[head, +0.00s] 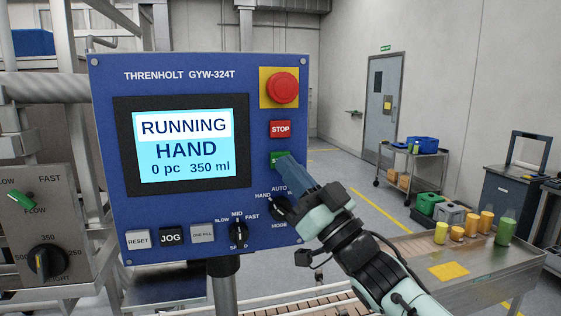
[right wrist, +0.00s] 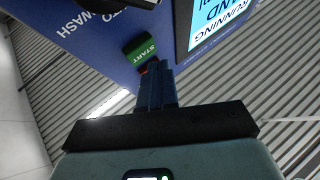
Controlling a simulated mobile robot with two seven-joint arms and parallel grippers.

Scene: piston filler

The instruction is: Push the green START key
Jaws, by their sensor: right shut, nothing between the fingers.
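The blue control panel (head: 180,78) carries the green START key (head: 277,158), just below the red STOP key (head: 280,129). My right gripper (head: 284,163) is shut and empty, its blue fingers pointing at the START key and covering its lower right part. In the right wrist view, the START key (right wrist: 138,48) shows its label right by the fingertips (right wrist: 152,68). I cannot tell whether they touch it. The screen (head: 185,146) reads RUNNING, HAND, 0 pc, 350 ml. My left gripper is not in view.
A red emergency button (head: 283,88) on a yellow plate sits above STOP. The mode knob (head: 281,209) is close below the fingers. RESET (head: 138,239), JOG (head: 171,237) and a speed knob (head: 238,234) line the panel's bottom. A table (head: 495,262) with cups stands at right.

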